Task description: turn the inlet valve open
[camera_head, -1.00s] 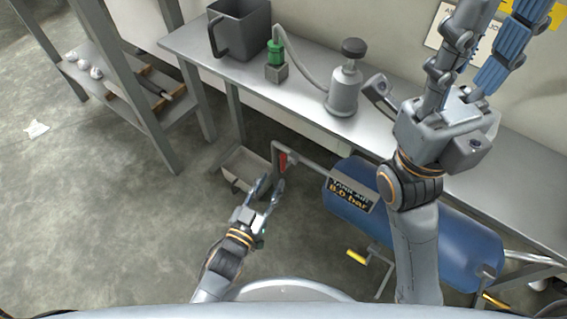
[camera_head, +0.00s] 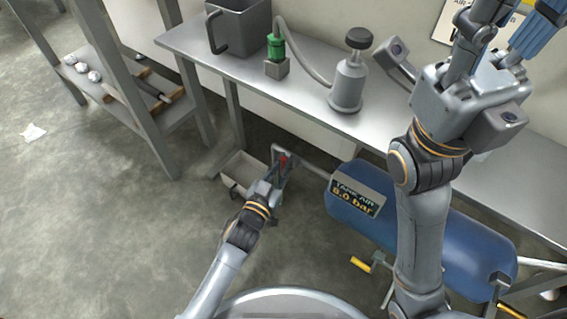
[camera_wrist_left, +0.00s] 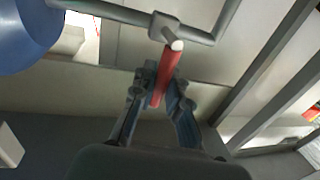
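The inlet valve's red handle (camera_head: 283,159) is on a grey pipe (camera_head: 316,170) leading to the left end of the blue tank. In the left wrist view the red handle (camera_wrist_left: 168,75) slants down from the pipe joint between my left fingers. My left gripper (camera_head: 277,172) is at the handle, a finger on each side; the left wrist view shows the fingers (camera_wrist_left: 164,84) close to it, but firm contact is not clear. My right gripper (camera_head: 507,32) is raised at the upper right, fingers apart and empty, tips cut off by the frame edge.
The blue tank (camera_head: 440,235) reads 8.0 bar and has yellow-handled valves (camera_head: 361,265) below. A steel bench (camera_head: 300,90) above holds a dark jug (camera_head: 240,28), a green fitting (camera_head: 276,48) and a grey canister (camera_head: 348,85).

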